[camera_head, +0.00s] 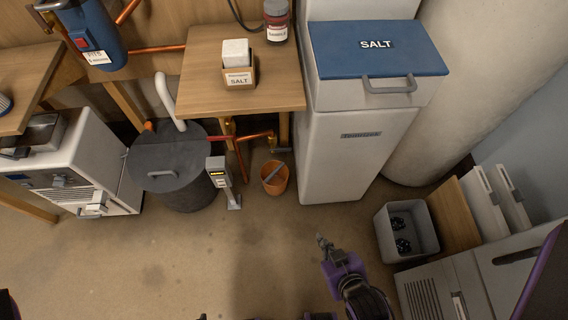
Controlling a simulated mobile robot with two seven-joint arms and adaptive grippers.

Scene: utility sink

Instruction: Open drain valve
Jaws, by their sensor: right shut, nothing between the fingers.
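Copper pipework (256,136) with brass-coloured fittings (229,128) runs under the small wooden table, beside a dark lidded tank. A valve may be among these fittings, but they are too small and shaded to tell which one is the drain valve or how its handle is set. My right gripper (322,243) is at the lower middle, over bare floor. It is shut and empty, well apart from the pipework. My left gripper is not in view.
An orange bucket (275,180) and a grey post with a small display (219,172) stand on the floor by the pipes. The dark tank (170,175) is left of them, the white salt cabinet (345,150) right. A grey bin (384,232) stands further right. The middle floor is clear.

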